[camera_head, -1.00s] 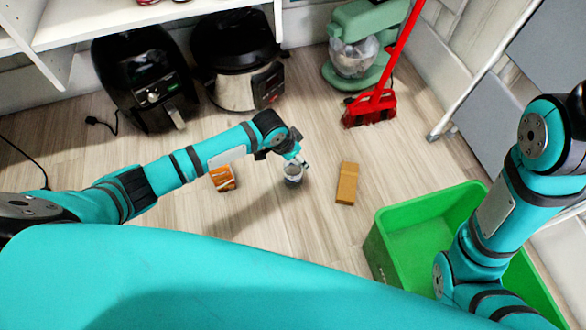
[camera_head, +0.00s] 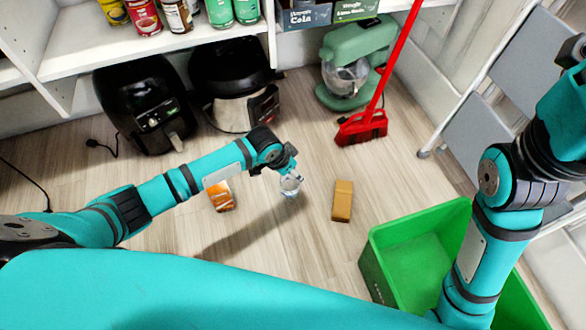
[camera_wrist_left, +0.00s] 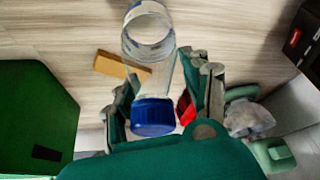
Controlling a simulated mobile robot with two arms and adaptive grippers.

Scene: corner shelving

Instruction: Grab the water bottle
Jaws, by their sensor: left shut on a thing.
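The water bottle (camera_head: 290,186) is clear. In the left wrist view its blue cap (camera_wrist_left: 153,117) is toward me and its transparent body (camera_wrist_left: 150,38) points away toward the floor. My left gripper (camera_head: 288,166) is shut on the bottle, with its fingers (camera_wrist_left: 165,100) on both sides just behind the cap. In the head view the bottle hangs below the gripper and seems to be off the floor. My right arm is at the right, but its gripper is out of view.
An orange package (camera_head: 221,197) and a tan box (camera_head: 342,201) lie on the floor on either side. A green crate (camera_head: 375,268) stands at the right. Black appliances (camera_head: 147,105), a green mixer (camera_head: 350,58) and a red broom (camera_head: 362,128) stand behind, with shelving (camera_head: 150,45) above.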

